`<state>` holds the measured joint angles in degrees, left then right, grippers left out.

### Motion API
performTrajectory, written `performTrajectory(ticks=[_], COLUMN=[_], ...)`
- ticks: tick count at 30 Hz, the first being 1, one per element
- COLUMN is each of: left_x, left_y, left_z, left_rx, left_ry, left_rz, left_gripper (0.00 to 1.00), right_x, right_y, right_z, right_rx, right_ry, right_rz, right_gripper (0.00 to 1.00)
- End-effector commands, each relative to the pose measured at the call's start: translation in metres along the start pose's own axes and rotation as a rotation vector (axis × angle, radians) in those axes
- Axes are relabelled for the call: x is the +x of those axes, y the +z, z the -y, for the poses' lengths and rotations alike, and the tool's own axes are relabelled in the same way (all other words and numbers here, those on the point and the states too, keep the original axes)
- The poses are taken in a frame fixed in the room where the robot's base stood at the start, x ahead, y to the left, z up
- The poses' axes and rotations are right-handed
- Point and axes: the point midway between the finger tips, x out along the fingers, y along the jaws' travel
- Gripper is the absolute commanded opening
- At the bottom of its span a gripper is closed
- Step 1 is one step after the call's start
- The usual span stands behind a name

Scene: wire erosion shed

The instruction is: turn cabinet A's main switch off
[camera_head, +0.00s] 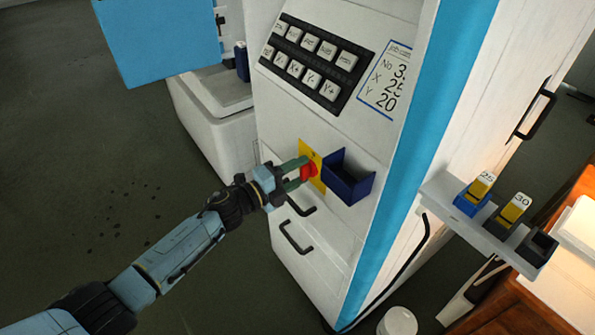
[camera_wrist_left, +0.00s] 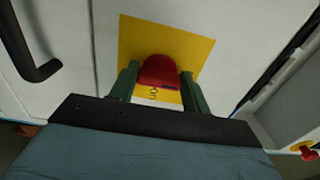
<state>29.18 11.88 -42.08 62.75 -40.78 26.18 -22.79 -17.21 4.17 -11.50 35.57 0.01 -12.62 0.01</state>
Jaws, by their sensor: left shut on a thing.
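The red main switch knob (camera_head: 307,171) sits on a yellow plate (camera_head: 311,156) on the white cabinet front. In the left wrist view the knob (camera_wrist_left: 158,71) stands out from the yellow plate (camera_wrist_left: 190,48), with a small dark mark on the plate below it. My left gripper (camera_head: 299,173) is shut on the knob, its green fingers on either side of it; the fingers also show in the left wrist view (camera_wrist_left: 158,84). The lower part of the plate is hidden by the gripper. My right gripper is not in view.
A dark blue open bin (camera_head: 348,180) is fixed just right of the switch. A keypad (camera_head: 312,62) and a label card (camera_head: 385,80) are above. Black handles (camera_head: 297,238) are below. A shelf (camera_head: 480,234) with numbered blocks juts out at right. Another red knob (camera_wrist_left: 309,152) shows in the left wrist view.

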Motion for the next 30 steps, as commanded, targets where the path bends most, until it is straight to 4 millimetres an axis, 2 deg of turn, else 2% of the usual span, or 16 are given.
performTrajectory(ticks=[7, 8, 13, 23, 26, 30], left_x=[0.000, 0.000, 0.000, -0.004, -0.015, -0.043], left_y=[0.000, 0.000, 0.000, 0.000, 0.001, 0.001], left_z=[0.000, 0.000, 0.000, -0.001, -0.001, -0.001], left_rx=[-0.007, -0.007, -0.005, -0.003, -0.003, -0.003], left_ry=[-0.001, -0.001, -0.001, 0.001, 0.001, 0.003], left_rz=[0.000, 0.000, 0.000, 0.001, 0.002, 0.003], left_gripper=[0.24, 0.48, 0.69, 0.69, 0.69, 0.69], right_x=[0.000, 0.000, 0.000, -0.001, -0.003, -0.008], right_y=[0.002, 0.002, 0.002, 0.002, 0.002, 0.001], right_z=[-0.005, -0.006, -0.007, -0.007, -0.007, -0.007], right_rx=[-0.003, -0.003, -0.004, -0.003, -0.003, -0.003], right_ry=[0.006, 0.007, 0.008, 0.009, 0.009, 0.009], right_rz=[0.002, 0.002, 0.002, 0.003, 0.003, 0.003], right_gripper=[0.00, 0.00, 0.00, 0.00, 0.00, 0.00])
